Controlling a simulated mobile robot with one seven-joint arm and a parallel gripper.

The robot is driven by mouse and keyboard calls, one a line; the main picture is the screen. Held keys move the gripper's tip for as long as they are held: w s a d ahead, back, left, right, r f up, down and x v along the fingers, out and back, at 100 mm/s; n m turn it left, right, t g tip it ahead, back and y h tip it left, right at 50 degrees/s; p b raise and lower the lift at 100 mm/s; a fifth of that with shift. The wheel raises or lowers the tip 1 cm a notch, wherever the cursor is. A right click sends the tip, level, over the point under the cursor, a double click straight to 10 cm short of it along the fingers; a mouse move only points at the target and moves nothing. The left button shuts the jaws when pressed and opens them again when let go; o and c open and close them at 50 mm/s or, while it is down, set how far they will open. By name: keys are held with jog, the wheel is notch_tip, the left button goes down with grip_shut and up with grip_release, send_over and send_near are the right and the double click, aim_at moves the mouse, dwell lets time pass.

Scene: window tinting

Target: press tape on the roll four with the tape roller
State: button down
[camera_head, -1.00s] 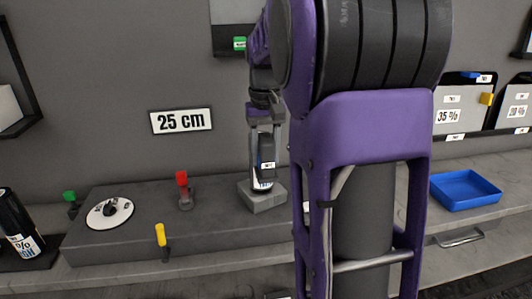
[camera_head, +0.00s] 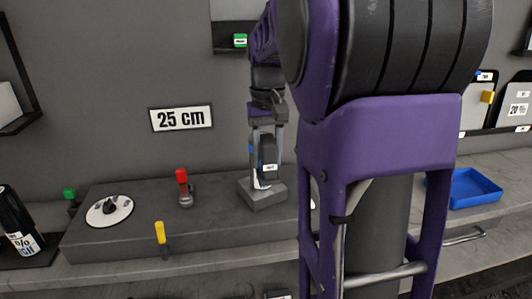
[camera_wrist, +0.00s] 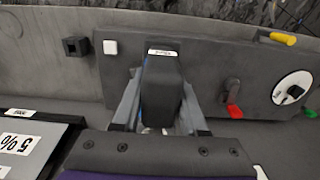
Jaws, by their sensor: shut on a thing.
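My gripper (camera_head: 265,160) points down at the back of the bench. It is shut on a dark tool (camera_head: 268,150) with a small white label and a blue edge, which looks like the tape roller. In the wrist view the dark tool (camera_wrist: 162,85) sits between my two fingers, its label too small to read. The tool's pale lower end is just above or touching a grey block (camera_head: 265,200); I cannot tell which. I cannot identify roll four. A dark roll-like object (camera_head: 14,225) with a white label stands at the far left.
The raised console holds a white dial (camera_head: 108,211), a red-handled lever (camera_head: 183,188) and a yellow-handled lever (camera_head: 161,237). A blue tray (camera_head: 470,188) sits on the right. My arm hides the bench centre-right.

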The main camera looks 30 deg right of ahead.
jog(key=shift+s+a+b, duration=0.25)
jog(key=shift+s, duration=0.65)
jog(key=shift+s+a+b, duration=0.2)
jog(key=shift+s+a, duration=0.05)
jog(key=shift+s, duration=0.6)
